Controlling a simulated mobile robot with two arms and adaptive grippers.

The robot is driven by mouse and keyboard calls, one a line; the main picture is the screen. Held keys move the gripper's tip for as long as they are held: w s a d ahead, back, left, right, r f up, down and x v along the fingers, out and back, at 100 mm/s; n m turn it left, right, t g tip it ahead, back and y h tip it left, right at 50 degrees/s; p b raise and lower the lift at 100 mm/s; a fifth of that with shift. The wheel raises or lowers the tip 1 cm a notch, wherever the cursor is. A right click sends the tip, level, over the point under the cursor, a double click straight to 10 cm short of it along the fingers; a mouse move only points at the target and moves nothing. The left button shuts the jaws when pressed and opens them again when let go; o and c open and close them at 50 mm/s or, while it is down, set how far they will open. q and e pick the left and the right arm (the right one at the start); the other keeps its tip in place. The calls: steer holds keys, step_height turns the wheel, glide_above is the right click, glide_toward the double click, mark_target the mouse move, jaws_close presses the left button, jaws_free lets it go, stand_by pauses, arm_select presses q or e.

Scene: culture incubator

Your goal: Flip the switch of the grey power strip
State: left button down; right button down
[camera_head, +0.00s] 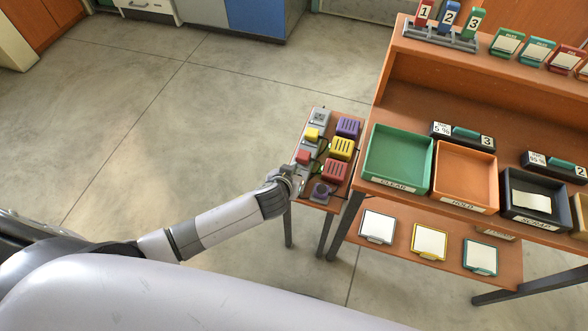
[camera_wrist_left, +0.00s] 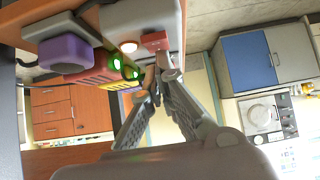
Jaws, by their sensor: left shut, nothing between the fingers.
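The grey power strip (camera_head: 295,157) lies along the left side of a small side table, with a yellow block and a red block (camera_head: 303,157) on it. My left gripper (camera_head: 297,178) is at the table's left edge, by the near end of the strip. Its fingertips (camera_wrist_left: 160,73) are shut, empty, close to the red part; contact cannot be told. My right gripper is not in view.
Purple (camera_head: 348,127), yellow (camera_head: 341,148) and red (camera_head: 335,171) boxes stand along the small table's right side, with dark cables between. The large workbench with trays (camera_head: 398,160) adjoins on the right. Open floor lies left.

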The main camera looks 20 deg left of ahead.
arm_select(q)
steer(key=shift+s, duration=0.1)
